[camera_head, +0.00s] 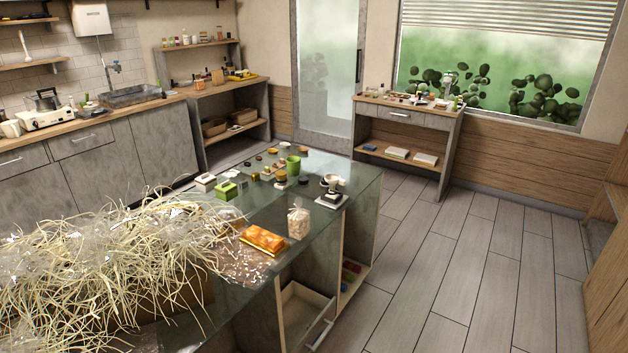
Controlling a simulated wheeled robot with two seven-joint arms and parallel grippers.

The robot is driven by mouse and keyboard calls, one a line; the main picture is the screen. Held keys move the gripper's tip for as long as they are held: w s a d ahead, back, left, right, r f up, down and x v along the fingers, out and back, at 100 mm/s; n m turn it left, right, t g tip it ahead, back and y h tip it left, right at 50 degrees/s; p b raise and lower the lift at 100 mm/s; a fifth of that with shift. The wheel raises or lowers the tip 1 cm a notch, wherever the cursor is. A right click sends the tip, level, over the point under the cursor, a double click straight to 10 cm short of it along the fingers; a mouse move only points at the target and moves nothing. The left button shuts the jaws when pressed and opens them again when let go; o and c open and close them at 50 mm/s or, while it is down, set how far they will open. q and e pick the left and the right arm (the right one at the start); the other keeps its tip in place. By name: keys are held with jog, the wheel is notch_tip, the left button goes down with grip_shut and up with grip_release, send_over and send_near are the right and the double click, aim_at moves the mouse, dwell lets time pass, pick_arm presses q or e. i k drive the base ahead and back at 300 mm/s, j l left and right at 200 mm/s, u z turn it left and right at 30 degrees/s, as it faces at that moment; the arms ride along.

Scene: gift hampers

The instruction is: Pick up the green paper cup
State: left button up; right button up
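The green paper cup (293,165) stands upright on the glass-topped table, toward its far end. Small round items sit close around it, and a small dark-and-yellow jar (281,179) stands just in front of it to the left. Nothing is touching the cup from above. Neither of my grippers shows in the head view.
The glass-topped table (331,222) also holds a large pile of pale straw (100,255), an orange pack (264,239), a clear bag (299,220), a green box (226,190) and a small white scale (331,199). An open drawer (303,311) juts out below. The floor (450,270) right is clear.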

aim_at(293, 162)
jog(key=i+l+u, duration=0.4)
jog(key=i+l, duration=0.75)
